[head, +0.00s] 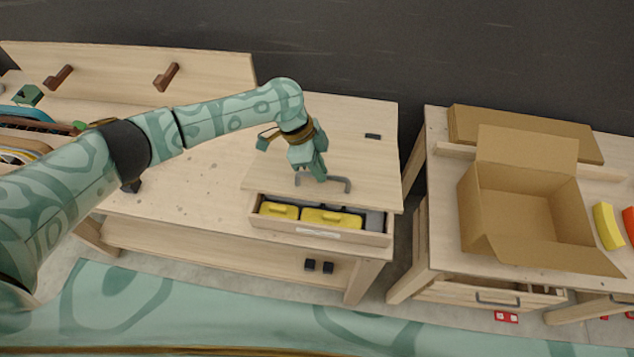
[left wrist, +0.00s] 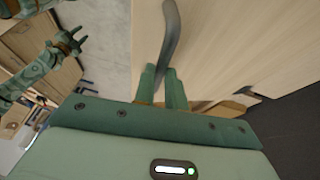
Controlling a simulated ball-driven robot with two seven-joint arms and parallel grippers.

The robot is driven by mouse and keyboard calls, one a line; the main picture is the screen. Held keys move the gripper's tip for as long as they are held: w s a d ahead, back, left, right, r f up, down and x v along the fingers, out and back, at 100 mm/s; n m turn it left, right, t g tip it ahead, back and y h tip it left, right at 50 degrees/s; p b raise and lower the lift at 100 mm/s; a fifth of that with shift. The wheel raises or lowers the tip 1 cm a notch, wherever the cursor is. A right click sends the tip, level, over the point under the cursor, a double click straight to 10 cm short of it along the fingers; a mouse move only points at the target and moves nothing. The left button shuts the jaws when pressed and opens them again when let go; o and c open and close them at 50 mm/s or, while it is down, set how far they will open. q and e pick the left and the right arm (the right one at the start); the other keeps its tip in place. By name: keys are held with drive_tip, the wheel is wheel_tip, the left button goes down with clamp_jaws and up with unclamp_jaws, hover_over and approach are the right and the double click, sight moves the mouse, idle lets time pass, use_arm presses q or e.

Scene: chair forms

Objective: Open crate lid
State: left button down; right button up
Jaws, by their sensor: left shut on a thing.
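The wooden crate (head: 345,236) sits at the front edge of the left workbench. Its flat wooden lid (head: 268,176) lies back from the front, so the crate's front part is open. Two yellow items (head: 331,217) and something grey show inside. A grey bar handle (head: 341,184) is on the lid. My left gripper (head: 319,177) is shut on the handle from above. The left wrist view shows the handle (left wrist: 171,40) between the fingers (left wrist: 162,90). My right gripper (left wrist: 75,38) shows small in the left wrist view, its fingers apart, away from the crate.
An open cardboard box (head: 520,212) stands on the right workbench (head: 436,135), with a yellow piece (head: 607,226) beside it. A gap separates the benches. A back panel with two brown pegs (head: 165,76) stands behind the left bench. A small black item (head: 373,136) lies behind the lid.

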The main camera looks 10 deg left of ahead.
use_arm(q)
drive_tip(key=w+r, duration=0.5)
drive_tip(key=r, duration=0.1)
drive_tip(key=shift+w+a+r, duration=0.15)
drive_tip(key=shift+r, duration=0.25)
